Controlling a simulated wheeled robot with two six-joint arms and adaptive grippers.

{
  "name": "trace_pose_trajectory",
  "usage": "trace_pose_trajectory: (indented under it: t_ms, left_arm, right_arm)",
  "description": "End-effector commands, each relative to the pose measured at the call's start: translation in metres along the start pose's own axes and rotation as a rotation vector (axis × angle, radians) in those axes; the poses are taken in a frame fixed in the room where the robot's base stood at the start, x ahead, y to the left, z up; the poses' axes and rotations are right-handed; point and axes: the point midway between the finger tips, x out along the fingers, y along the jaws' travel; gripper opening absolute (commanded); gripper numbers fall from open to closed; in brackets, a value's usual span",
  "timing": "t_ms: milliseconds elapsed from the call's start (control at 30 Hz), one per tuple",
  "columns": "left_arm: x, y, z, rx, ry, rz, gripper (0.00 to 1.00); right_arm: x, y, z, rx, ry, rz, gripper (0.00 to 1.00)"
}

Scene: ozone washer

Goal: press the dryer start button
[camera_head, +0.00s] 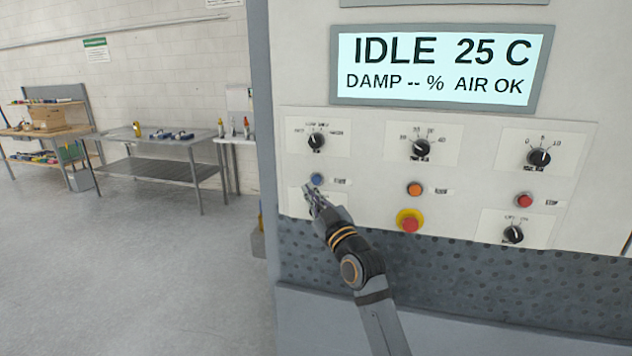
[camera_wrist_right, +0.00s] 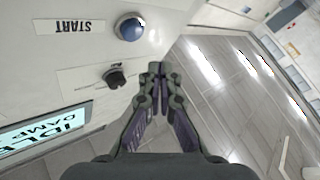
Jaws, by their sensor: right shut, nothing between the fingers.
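The start button is a round blue button (camera_head: 317,179) on the left of the machine's panel in the head view. The wrist view shows the blue button (camera_wrist_right: 131,28) upside down beside its START label (camera_wrist_right: 69,26). My right gripper (camera_head: 309,190) is shut and empty, with its fingertips just below and left of the button in the head view. In the wrist view the closed fingertips (camera_wrist_right: 157,68) appear apart from the button. My left gripper is not in view.
A black knob (camera_head: 316,141) is above the blue button. An orange button (camera_head: 414,189), a red emergency stop (camera_head: 410,221) on yellow and a red button (camera_head: 524,200) are to the right. The display (camera_head: 437,68) reads IDLE 25 C. Open floor (camera_head: 150,265) lies left.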

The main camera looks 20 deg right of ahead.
Motion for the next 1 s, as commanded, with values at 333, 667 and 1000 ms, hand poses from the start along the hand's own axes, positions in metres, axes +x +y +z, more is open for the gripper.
trace_pose_trajectory:
  t_ms: [333, 667, 1000]
  left_arm:
    - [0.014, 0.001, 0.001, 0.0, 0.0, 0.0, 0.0]
    - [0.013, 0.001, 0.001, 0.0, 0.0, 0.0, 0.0]
    - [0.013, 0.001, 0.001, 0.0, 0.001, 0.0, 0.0]
  right_arm:
    - [0.02, 0.015, 0.016, -0.001, 0.0, 0.0, 0.0]
    - [0.021, 0.016, 0.016, 0.0, 0.0, -0.001, 0.0]
    - [0.021, 0.015, 0.016, 0.0, 0.0, -0.001, 0.0]
